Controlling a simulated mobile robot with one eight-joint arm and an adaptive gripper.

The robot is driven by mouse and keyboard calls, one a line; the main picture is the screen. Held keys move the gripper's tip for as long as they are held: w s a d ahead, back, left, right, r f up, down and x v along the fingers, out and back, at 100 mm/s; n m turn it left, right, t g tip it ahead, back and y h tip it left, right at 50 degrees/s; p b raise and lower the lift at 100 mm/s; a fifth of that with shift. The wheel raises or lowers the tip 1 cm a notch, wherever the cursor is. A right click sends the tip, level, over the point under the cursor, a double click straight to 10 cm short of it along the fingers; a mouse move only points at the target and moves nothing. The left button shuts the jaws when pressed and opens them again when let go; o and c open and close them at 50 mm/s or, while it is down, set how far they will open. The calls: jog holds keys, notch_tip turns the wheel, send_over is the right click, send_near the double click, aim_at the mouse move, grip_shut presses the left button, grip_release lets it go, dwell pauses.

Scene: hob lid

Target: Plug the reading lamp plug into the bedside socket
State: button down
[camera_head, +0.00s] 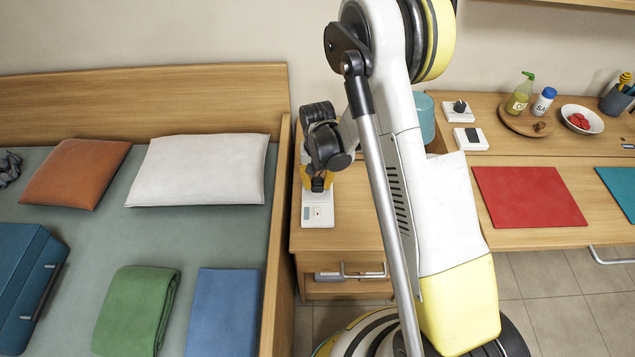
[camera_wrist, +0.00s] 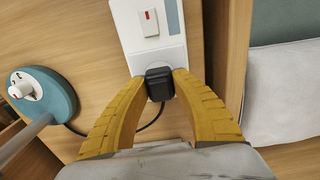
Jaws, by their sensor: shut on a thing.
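My gripper (camera_wrist: 160,82) is shut on a black plug (camera_wrist: 159,88), with one yellow fingertip on each side of it. The plug is over the lower part of the white bedside socket plate (camera_wrist: 135,42), which has a red-marked switch. I cannot tell whether the plug is seated or just above the plate. A black cord runs from the plug to the teal lamp base (camera_wrist: 58,97) at left.
A teal rounded object (camera_head: 425,116) stands behind my arm. The bed (camera_head: 222,232) with pillows and folded cloths is at left, behind a raised wooden side. The desk at right holds two white plates with black items (camera_head: 459,110) (camera_head: 471,138), a red mat (camera_head: 528,197) and a tray.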

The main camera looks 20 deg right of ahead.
jog(key=shift+f, duration=0.55)
jog(key=c, duration=1)
grip_release()
jog(key=shift+c, duration=0.2)
jog(key=shift+r, duration=0.1)
notch_tip(320, 180, up, 12)
jog(key=shift+f, duration=0.1)
